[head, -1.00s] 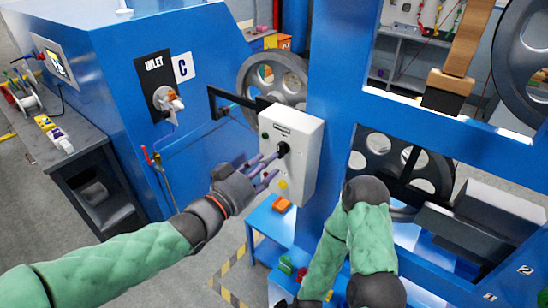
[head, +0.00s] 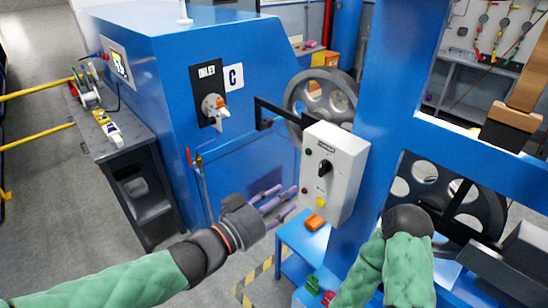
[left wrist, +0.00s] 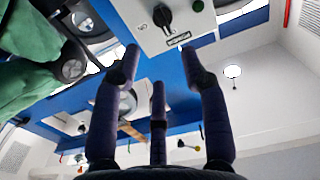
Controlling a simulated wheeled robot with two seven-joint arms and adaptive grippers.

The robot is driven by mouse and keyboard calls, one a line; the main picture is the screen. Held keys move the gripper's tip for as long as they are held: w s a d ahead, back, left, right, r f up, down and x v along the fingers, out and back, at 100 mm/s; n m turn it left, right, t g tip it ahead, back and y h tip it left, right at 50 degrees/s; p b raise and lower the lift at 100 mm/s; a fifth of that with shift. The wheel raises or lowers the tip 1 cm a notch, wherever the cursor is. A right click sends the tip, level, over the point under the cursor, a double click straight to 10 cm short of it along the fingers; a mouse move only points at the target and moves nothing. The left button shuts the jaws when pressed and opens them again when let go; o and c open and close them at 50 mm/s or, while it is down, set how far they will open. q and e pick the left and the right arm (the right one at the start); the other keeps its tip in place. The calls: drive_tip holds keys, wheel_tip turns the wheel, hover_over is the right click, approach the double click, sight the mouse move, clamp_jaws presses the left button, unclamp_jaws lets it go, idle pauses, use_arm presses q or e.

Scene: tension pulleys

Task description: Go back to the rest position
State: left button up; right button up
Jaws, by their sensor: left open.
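My left gripper (head: 277,201) is open and empty in the head view, below and left of the white control box (head: 333,172). It is apart from the box's black rotary knob (head: 324,168). In the left wrist view its spread fingers (left wrist: 160,75) have nothing between them, and the box (left wrist: 168,22) with its knob shows beyond them at the top. My right arm (head: 398,262) shows in its green sleeve at the lower right of the head view; its gripper is out of view.
A blue machine (head: 240,150) with an inlet valve (head: 215,106) stands behind the left gripper. A grey bench (head: 125,160) is at the left. Bare floor (head: 40,205) lies at the left.

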use_arm(q)
drive_tip(key=w+a+f+n+y, duration=0.2)
drive_tip(key=w+f, duration=0.1)
drive_tip(key=f, duration=0.5)
drive_tip(key=w+a+f+n+y, duration=0.2)
drive_tip(key=w+f+n+y, duration=0.1)
drive_tip(key=f, duration=0.6)
drive_tip(key=s+a+f+n+g+y, duration=0.2)
drive_tip(key=a+f, duration=0.2)
drive_tip(key=f, duration=0.7)
drive_tip(key=s+a+f+n+g+y, duration=0.2)
drive_tip(key=a+f, duration=0.1)
drive_tip(key=f, duration=0.7)
drive_tip(key=s+a+f+n+g, duration=0.1)
drive_tip(key=s+a+f+g, duration=0.1)
drive_tip(key=s+f, duration=0.6)
drive_tip(key=s+a+f+n+g+y, duration=0.1)
drive_tip(key=s+f+g, duration=0.3)
drive_tip(key=s+f, duration=0.5)
drive_tip(key=shift+a+n+g, duration=0.3)
drive_tip(key=shift+a+n, duration=0.45)
drive_tip(key=shift+n, duration=0.05)
